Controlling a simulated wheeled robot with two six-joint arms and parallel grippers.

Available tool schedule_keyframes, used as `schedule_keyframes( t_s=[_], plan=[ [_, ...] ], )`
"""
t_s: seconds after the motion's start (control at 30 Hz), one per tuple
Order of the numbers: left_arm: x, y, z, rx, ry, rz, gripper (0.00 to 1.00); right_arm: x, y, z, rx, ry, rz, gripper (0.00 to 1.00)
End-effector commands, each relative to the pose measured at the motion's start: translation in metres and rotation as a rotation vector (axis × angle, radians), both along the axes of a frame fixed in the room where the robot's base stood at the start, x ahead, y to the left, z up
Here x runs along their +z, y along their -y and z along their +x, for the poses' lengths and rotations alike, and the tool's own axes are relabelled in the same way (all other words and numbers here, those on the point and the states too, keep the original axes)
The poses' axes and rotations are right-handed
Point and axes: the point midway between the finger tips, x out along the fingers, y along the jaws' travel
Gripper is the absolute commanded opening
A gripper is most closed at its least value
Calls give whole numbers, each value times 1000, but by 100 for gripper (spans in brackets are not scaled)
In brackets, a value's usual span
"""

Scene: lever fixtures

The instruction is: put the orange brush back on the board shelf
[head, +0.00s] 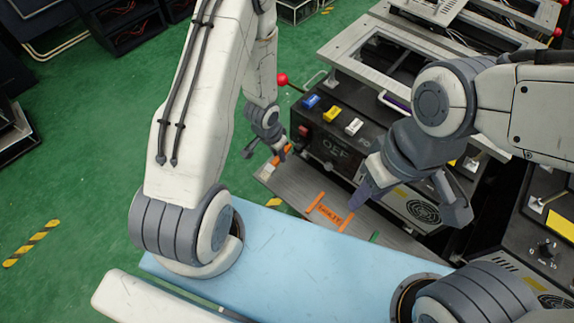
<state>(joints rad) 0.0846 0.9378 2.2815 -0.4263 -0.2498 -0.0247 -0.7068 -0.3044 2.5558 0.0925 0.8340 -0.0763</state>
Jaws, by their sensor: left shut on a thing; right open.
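The board shelf (292,188) is a grey ledge along the front of the black panel. An orange label (329,211) lies on it between orange bars; its lettering is too small to read surely. My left gripper (267,150) is at the shelf's far left end. It is shut on a small orange thing, apparently the orange brush (283,154), mostly hidden by the fingers. I cannot tell whether the brush touches the shelf. My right gripper (411,203) is open and empty, in front of the panel, right of the orange label.
The panel carries blue, yellow and white switches (332,115) and a red-knobbed lever (282,79). A fan grille (423,211) sits behind my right gripper. A green mark (374,237) is at the shelf's right. A light blue surface (300,255) lies in front, mostly clear.

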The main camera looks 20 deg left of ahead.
Motion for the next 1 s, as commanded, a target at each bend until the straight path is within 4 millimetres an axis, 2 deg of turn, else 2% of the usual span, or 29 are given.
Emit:
schedule_keyframes(
  t_s=[0.03, 0.07, 0.3, 0.67, 1.0],
  plan=[
    [-16, 1, -6, -16, -18, 9, 0, -9, 0, 0, 0, 0, 0, 40],
    [-21, 1, -9, -24, -26, 14, 0, -12, 0, 0, -1, 0, 0, 40],
    [-26, 18, 3, 0, -91, 60, 0, -15, 3, 0, -70, -6, 0, 40],
    [-30, 24, 9, 10, -97, 68, 0, -20, 3, 0, -87, -8, 0, 40],
    [-61, 22, 7, 14, -102, 69, 0, -51, 2, 0, -86, -8, 0, 40]
  ],
)
